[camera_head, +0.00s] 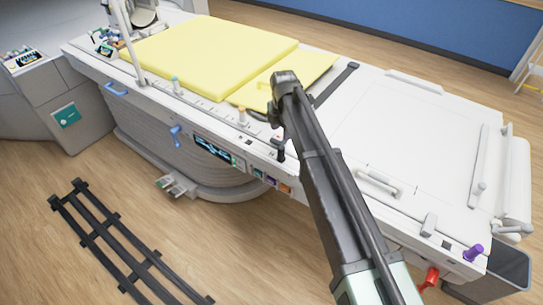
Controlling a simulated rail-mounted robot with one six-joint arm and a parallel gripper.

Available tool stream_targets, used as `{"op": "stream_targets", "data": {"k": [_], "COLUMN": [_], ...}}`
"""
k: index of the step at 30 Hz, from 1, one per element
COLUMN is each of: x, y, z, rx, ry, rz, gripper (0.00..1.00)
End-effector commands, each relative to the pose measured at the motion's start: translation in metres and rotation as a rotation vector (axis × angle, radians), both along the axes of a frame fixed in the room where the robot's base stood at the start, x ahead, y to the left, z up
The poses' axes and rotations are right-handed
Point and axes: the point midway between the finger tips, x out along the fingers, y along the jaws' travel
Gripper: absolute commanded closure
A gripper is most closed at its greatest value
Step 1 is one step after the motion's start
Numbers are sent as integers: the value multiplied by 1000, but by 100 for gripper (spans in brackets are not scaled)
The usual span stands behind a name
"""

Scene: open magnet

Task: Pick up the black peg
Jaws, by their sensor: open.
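The black peg (279,150) stands upright at the near edge of the white table (375,125), just left of my arm. My gripper (273,118) is at the far end of my dark arm, above the table edge and a little beyond the peg in the picture. It is open and apart from the peg as far as I can see. Its fingers are small and partly hidden by my arm.
Yellow pads (205,55) cover the table's left part. A white handle (378,184) lies right of my arm. A black rack (125,245) lies on the floor.

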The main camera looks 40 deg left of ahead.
Motion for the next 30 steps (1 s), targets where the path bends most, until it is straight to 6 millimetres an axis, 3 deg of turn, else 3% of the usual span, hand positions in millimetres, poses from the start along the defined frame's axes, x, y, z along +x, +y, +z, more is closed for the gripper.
{"op": "stream_targets", "data": {"k": [4, 10, 17, 25, 30], "x": [0, 0, 0, -2, -2], "y": [0, -1, -1, -1, -1], "z": [-13, -55, -61, -110, -109], "rx": [0, 0, 0, 0, 0], "ry": [0, 0, 0, 0, 0], "rz": [-1, -3, -4, -5, -5], "gripper": [44, 44, 44, 44, 44]}}
